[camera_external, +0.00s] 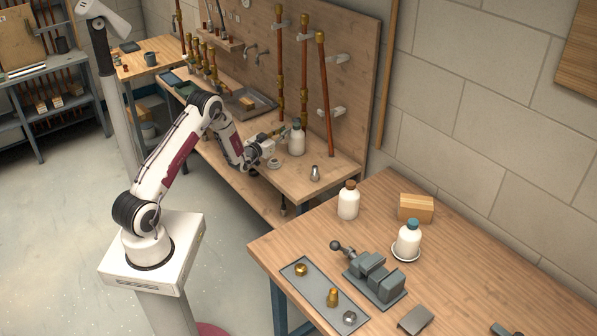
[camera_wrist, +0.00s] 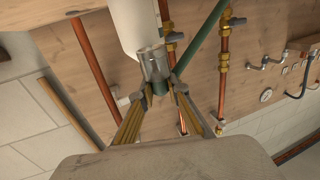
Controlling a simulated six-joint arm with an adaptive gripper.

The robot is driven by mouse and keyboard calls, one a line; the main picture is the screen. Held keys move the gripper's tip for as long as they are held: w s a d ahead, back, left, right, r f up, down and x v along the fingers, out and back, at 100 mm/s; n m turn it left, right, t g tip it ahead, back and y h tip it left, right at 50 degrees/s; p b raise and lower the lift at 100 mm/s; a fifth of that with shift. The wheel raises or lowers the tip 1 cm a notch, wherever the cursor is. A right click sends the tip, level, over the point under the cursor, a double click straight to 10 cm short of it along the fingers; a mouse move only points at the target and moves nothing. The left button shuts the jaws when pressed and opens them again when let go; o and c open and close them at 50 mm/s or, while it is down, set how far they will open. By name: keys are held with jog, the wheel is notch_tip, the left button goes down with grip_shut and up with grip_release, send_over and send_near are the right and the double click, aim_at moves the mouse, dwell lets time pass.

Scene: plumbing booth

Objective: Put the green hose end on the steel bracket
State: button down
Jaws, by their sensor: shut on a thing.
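My gripper (camera_external: 275,141) reaches over the far bench, just left of a white bottle (camera_external: 297,141). In the wrist view my gripper (camera_wrist: 163,91) has its fingertips close together around a small dark green piece (camera_wrist: 160,88). The green hose (camera_wrist: 207,46) slants from the upper right down to behind the fingertips, so the held piece appears to be its end. A shiny steel cylinder (camera_wrist: 153,65) is just beyond the fingertips, below the white bottle in the picture; I cannot tell whether they touch. I cannot pick out the steel bracket with certainty. The hose is not distinct in the external view.
Copper pipes (camera_external: 304,70) with brass fittings stand against the wooden back panel. A small steel piece (camera_external: 315,173) stands near the bench's right end. The front table (camera_external: 470,255) holds a vise (camera_external: 375,278), a grey tray (camera_external: 318,290), bottles and a wooden block (camera_external: 416,208).

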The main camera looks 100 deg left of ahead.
aim_at(281, 142)
jog(key=shift+r, duration=0.85)
jog(key=shift+f, duration=0.15)
jog(key=shift+f, duration=3)
jog(key=shift+f, duration=1.9)
jog(key=shift+f, duration=0.15)
jog(key=c, duration=2)
grip_release()
jog(key=shift+o, duration=0.2)
